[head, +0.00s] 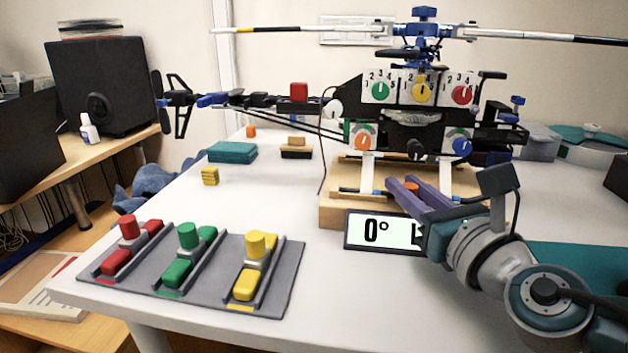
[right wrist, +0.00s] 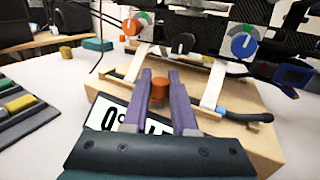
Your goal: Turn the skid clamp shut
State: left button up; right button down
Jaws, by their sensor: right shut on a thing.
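The skid clamp's orange knob (right wrist: 159,88) stands at the wooden block's front, below the helicopter's skid. In the head view the knob (head: 411,187) is partly hidden by my fingers. My right gripper (head: 402,181) reaches in from the lower right, its two purple fingers on either side of the knob. In the right wrist view my right gripper (right wrist: 159,74) is shut on the orange knob. A display (head: 382,231) on the block's front reads 0°; its right part is hidden by my arm. My left gripper is not in view.
The model helicopter (head: 415,131) stands above the wooden block (head: 335,208), with several coloured dials. A grey tray (head: 210,297) with red, green and yellow parts lies at the front left. A teal box (head: 232,152) and yellow block (head: 210,176) lie behind. The white table between is clear.

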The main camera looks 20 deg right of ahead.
jog(key=shift+r+m+h+p, duration=0.2)
jog(key=shift+m+h+p, duration=0.4)
jog(key=shift+h, duration=0.2)
jog(key=shift+m+g+h, duration=0.3)
jog(key=shift+m+h, duration=0.1)
jog(key=shift+h, duration=0.4)
jog(key=shift+f+m+g+h, duration=0.15)
jog(key=shift+m+g+h, duration=0.15)
jog(key=shift+m+h, duration=0.3)
jog(key=c, duration=0.7)
grip_release()
